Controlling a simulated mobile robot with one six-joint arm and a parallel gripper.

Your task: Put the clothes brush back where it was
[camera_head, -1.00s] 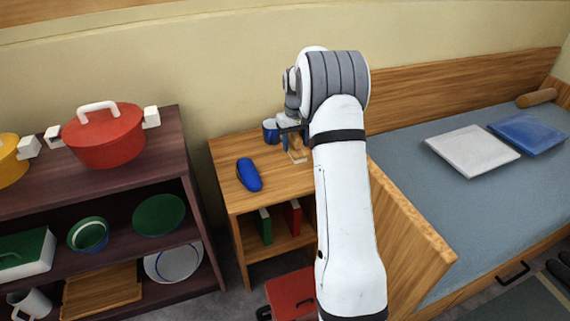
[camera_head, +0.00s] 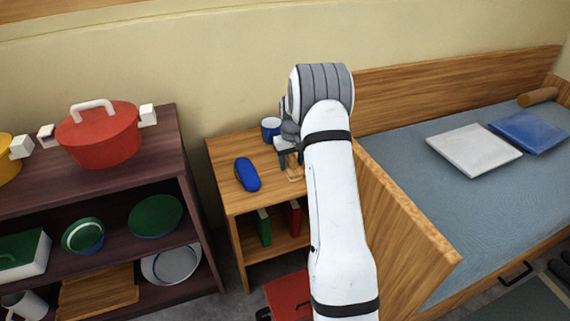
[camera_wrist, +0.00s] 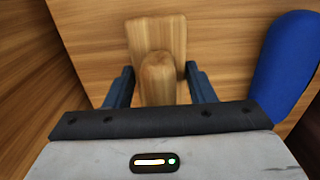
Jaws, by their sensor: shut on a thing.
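The clothes brush (camera_wrist: 158,80) is a light wooden piece with a rounded handle and a wider flat part beyond it. My gripper (camera_wrist: 160,88) is shut on its handle, with one dark finger on each side in the wrist view. In the head view the brush (camera_head: 293,172) shows partly below my gripper (camera_head: 290,152), over the small wooden bedside table (camera_head: 230,198). My arm hides part of that tabletop. I cannot tell whether the brush touches the surface.
A blue case (camera_head: 247,174) lies left of the brush, and a blue mug (camera_head: 271,130) stands behind. The wooden bed end panel (camera_head: 405,220) rises right of the table. A dark shelf with a red pot (camera_head: 100,135) stands at the left. The table's front left is clear.

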